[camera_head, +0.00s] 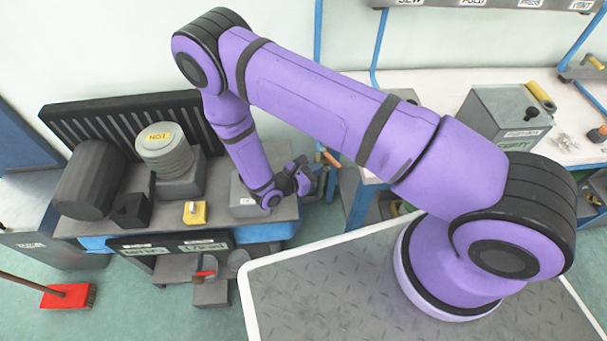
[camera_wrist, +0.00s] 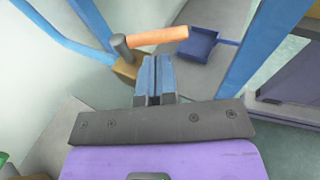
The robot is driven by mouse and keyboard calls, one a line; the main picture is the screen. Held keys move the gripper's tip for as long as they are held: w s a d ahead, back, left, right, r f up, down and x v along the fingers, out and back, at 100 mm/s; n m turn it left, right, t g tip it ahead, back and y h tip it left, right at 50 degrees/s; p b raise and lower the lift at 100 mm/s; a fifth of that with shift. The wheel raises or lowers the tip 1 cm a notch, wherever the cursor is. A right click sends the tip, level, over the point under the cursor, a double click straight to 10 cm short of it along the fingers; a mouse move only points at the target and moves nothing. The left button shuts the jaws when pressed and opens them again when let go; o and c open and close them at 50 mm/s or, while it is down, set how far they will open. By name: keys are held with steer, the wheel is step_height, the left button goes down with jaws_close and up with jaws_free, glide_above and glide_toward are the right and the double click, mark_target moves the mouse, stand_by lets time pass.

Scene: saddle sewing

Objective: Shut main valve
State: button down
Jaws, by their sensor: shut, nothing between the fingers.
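The valve shows in the wrist view as a brass-coloured body (camera_wrist: 128,68) on a blue pipe (camera_wrist: 62,38). A grey stem stands on it and carries an orange lever handle (camera_wrist: 158,36) that points right. My gripper (camera_wrist: 154,66) is shut and empty, its blue fingers just right of the valve body and below the handle in the picture. I cannot tell if they touch the valve. In the head view, my gripper (camera_head: 305,178) is at the right end of the left bench, and the orange handle (camera_head: 331,159) shows just right of it. The valve body is mostly hidden there.
The left bench (camera_head: 75,226) holds a grey pot (camera_head: 164,149) marked HOT, a dark cylinder (camera_head: 92,180) and a yellow block (camera_head: 195,212). A white-topped table (camera_head: 430,90) stands right of the valve. A blue dustpan-like thing (camera_wrist: 197,44) lies beyond the handle.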

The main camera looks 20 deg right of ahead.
steer(key=shift+x, duration=1.85)
